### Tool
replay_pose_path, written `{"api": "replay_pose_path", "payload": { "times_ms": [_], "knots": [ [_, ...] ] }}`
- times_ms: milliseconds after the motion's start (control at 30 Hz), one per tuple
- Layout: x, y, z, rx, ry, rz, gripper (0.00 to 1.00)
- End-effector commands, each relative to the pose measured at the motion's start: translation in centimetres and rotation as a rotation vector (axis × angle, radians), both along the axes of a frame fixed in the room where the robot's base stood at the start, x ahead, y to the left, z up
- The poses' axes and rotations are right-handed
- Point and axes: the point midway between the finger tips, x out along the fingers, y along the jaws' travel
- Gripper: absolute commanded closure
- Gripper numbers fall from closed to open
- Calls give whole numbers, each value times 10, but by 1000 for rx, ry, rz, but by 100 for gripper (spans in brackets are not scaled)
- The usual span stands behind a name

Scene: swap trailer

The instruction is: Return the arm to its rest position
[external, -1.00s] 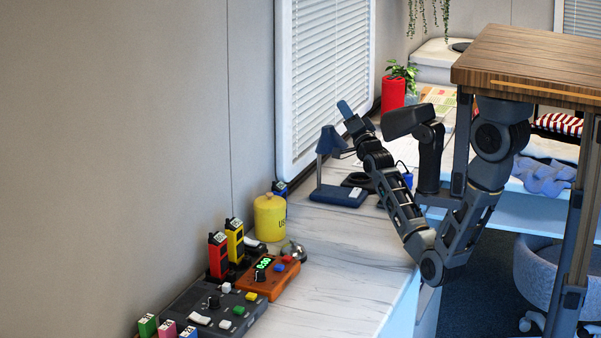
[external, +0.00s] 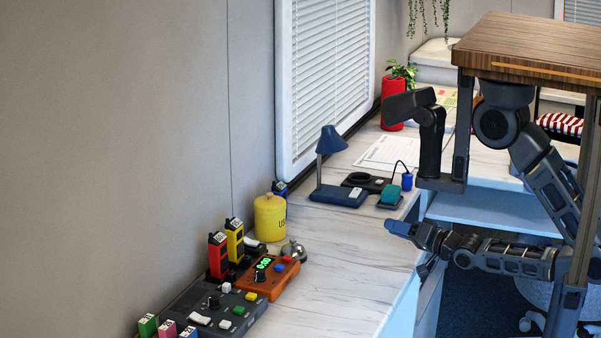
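My gripper (external: 402,230) is at the left end of my dark arm, just over the front edge of the counter (external: 335,277). Its blue tip points left, and I see nothing held in it. The view is too small to tell whether its fingers are apart. My arm is folded low, with the elbow out to the right, partly hidden behind a post of the wooden-topped frame.
A blue lamp (external: 331,145), a teal object (external: 391,194) and a blue cup (external: 407,181) stand behind my gripper. A yellow canister (external: 270,217), an orange timer box (external: 268,277) and a grey panel (external: 215,308) stand left. The counter's front middle is clear.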

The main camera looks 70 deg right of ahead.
Motion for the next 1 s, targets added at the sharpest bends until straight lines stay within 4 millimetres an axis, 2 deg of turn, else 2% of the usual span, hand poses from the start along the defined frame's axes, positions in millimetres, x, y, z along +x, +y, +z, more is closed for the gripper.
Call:
{"api": "replay_pose_path", "payload": {
  "times_ms": [33,200,367,500,700,1000],
  "knots": [
    [-19,12,2,10,30,23,68],
    [-65,44,14,38,94,81,68],
    [-98,63,26,33,152,122,68],
    [-121,77,37,-64,220,162,68],
    [-130,81,35,-313,300,208,68],
    [-131,83,26,-643,375,271,68]
  ]
}}
